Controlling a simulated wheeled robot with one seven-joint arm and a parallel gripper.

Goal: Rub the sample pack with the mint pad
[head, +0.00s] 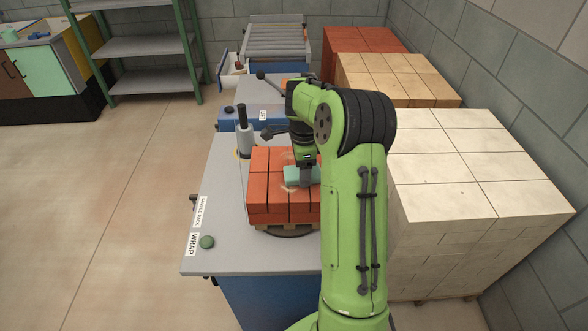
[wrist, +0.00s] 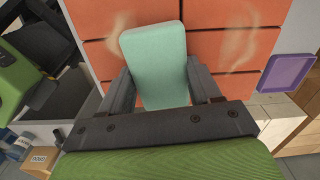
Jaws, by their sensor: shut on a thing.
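The sample pack (head: 268,200), a block of orange-red bricks, stands on a small pallet on the grey wrap table (head: 215,250). Its top also fills the upper part of the wrist view (wrist: 225,15). Pale smears (wrist: 240,47) show on the brick top on both sides of the pad. My gripper (head: 306,177) is shut on the mint pad (wrist: 155,55), a pale green block, and holds it over the pack's top. The pad also shows in the head view (head: 293,174). Whether it touches the bricks is hard to tell. My arm hides the pack's right side.
A grey post (head: 244,135) stands behind the pack's left corner. A green button (head: 207,242) is at the table's front left. Cream (head: 440,180), tan (head: 395,75) and red (head: 362,40) brick stacks line the right. A purple tray (wrist: 288,73) shows in the wrist view. The left floor is clear.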

